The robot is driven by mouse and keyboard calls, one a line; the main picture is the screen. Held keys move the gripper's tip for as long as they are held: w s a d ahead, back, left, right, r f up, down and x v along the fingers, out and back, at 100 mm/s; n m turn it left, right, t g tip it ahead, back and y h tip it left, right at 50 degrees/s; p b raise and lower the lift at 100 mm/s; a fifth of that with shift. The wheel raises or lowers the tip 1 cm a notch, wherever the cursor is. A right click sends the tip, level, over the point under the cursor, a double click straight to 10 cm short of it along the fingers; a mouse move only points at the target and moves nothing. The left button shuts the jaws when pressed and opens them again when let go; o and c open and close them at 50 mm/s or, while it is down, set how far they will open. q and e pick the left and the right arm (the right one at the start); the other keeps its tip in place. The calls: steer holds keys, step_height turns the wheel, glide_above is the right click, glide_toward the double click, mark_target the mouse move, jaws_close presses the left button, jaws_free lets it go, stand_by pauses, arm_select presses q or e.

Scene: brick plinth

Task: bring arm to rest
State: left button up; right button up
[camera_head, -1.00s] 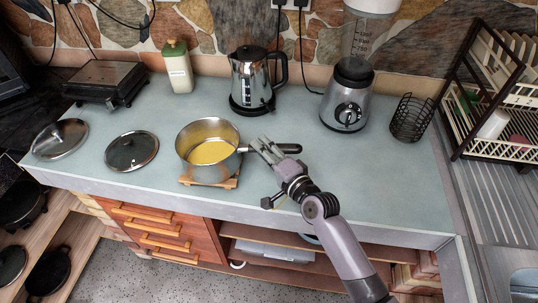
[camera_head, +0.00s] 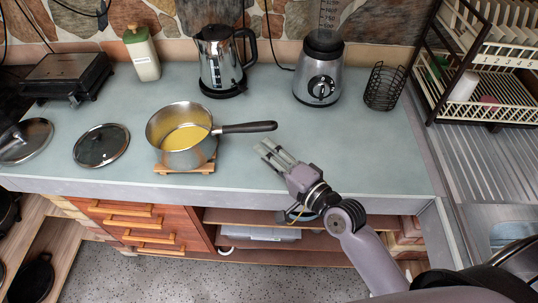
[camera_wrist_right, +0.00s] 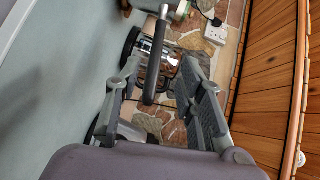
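My right gripper (camera_head: 268,150) is open and empty above the counter, to the right of and nearer than the steel pot (camera_head: 165,125). Its two fingers stand apart in the right wrist view (camera_wrist_right: 160,95), with the dark pot handle (camera_wrist_right: 155,60) beyond and between them. In the head view the handle (camera_head: 248,127) points right and is clear of the gripper. The pot holds something yellow and stands on a wooden trivet (camera_head: 186,168). My left gripper is not in view.
Two lids (camera_head: 101,146) (camera_head: 25,140) lie left of the pot. A kettle (camera_head: 219,62), a blender (camera_head: 319,85) and a wire basket (camera_head: 384,88) stand behind. A dish rack (camera_head: 480,75) is at right. The counter (camera_head: 370,150) right of my gripper is clear.

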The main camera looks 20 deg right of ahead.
stand_by(0.3)
steer(key=s+d+f+n+g+h, duration=0.45)
steer(key=s+f+n+g, duration=0.2)
steer(key=s, duration=0.45)
steer(key=s+d+f+n+g+h, duration=0.3)
steer(key=s+d+f+n+g, duration=0.3)
steer(key=s, duration=0.4)
step_height(320, 180, down, 26)
steer(key=s+a+r+n, duration=0.1)
steer(key=a, duration=0.1)
steer(key=s+d+f+g+b, duration=0.1)
steer(key=s+d+f, duration=0.2)
steer(key=s+f, duration=1.3)
step_height(320, 180, down, 2)
steer(key=shift+s+d+f, duration=0.15)
steer(key=shift+s+f, duration=0.05)
steer(key=shift+s, duration=0.05)
steer(key=shift+n, duration=0.25)
